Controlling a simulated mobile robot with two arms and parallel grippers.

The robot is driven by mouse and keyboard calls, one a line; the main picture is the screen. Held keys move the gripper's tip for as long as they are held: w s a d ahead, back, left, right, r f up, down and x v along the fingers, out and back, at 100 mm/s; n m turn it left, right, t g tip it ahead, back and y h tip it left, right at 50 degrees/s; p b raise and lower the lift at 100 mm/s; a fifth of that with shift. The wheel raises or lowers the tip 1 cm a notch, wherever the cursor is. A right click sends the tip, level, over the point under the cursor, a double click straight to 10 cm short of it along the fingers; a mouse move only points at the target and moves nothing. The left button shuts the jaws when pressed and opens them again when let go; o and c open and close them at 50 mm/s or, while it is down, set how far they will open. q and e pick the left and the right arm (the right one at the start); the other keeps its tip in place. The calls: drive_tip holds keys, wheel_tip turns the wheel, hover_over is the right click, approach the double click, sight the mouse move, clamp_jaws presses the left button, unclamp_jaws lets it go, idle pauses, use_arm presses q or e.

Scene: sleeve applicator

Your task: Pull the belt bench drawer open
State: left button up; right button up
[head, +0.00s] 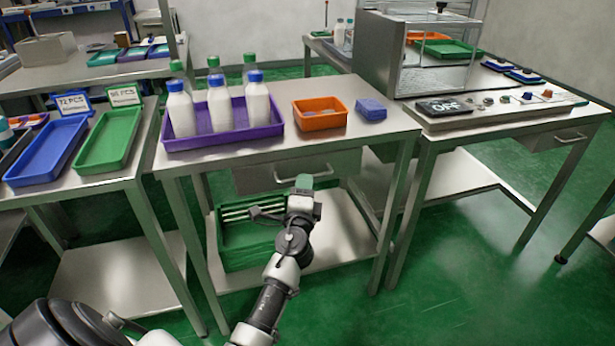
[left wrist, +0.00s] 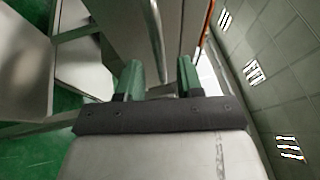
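The middle bench's drawer (head: 345,163) is a grey metal front under the bench top, and it looks shut. A curved metal handle (head: 318,172) runs across it. My left gripper (head: 303,182) is at this handle, in front of the drawer. In the left wrist view its two green fingers (left wrist: 158,77) are apart. The handle bar (left wrist: 155,35) comes down from the top of the picture toward the gap between them. I cannot tell whether the fingers touch it. My right gripper is not in view.
On the bench top stand a purple tray (head: 205,138) of bottles, an orange bin (head: 322,127) and a blue box (head: 371,109). A green crate (head: 245,248) sits on the lower shelf. The right bench has another drawer (head: 555,137). Green floor in front is clear.

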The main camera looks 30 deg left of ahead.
use_arm(q)
drive_tip(key=shift+x, duration=1.65)
clamp_jaws()
